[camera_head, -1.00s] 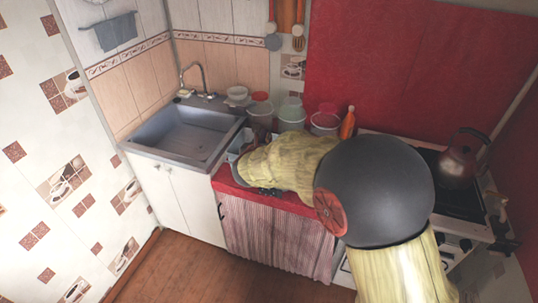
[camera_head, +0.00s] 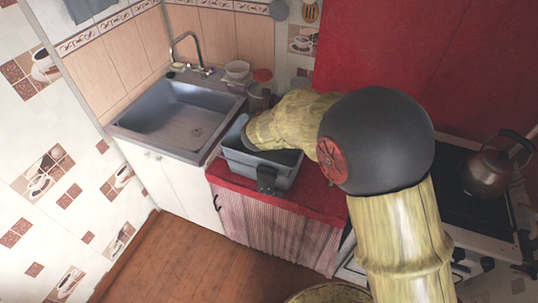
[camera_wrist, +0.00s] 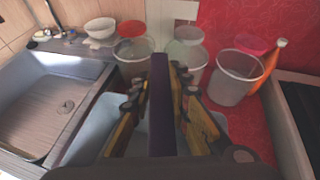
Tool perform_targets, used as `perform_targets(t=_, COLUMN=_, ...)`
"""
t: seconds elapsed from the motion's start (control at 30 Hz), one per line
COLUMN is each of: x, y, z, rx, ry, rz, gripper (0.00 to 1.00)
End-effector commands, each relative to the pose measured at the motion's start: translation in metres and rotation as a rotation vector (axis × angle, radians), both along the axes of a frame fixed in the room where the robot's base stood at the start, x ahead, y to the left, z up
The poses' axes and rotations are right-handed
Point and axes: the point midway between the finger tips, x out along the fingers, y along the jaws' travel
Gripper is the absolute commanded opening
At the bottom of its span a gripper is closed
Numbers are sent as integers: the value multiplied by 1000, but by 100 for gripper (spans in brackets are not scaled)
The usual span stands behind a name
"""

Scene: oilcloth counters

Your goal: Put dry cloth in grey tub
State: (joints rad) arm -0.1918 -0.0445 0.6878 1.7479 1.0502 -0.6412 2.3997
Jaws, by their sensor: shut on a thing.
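My gripper (camera_wrist: 159,90) is shut on a thin dark purple slab, seen edge-on, which I take to be the dry cloth (camera_wrist: 160,125). It stands upright between the yellow and black fingers. The grey tub (camera_head: 243,167) stands on the red counter beside the sink. In the wrist view part of the tub (camera_wrist: 92,122) shows behind and below my fingers. My arm reaches over the tub's back and right side in the head view and hides much of its inside and the held thing. A dark piece sits at the tub's front wall.
The empty sink (camera_head: 180,115) is left of the tub. Behind the tub are clear buckets (camera_wrist: 235,75), a white bowl (camera_wrist: 100,28) and an orange bottle (camera_wrist: 268,65). A kettle (camera_head: 487,172) stands on the stove at right. A grey-blue towel (camera_head: 88,8) hangs on the wall.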

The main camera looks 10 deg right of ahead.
Motion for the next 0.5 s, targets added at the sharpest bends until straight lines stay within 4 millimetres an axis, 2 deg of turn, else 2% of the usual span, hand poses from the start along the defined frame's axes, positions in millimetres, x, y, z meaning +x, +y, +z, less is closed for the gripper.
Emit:
perform_targets(t=0.03, x=0, y=0, z=-8, rx=-1, ry=2, rz=1, gripper=0)
perform_targets(t=0.2, x=0, y=0, z=-23, rx=-2, ry=1, rz=1, gripper=0)
perform_targets(t=0.5, x=0, y=0, z=-30, rx=-1, ry=-2, rz=0, gripper=0)
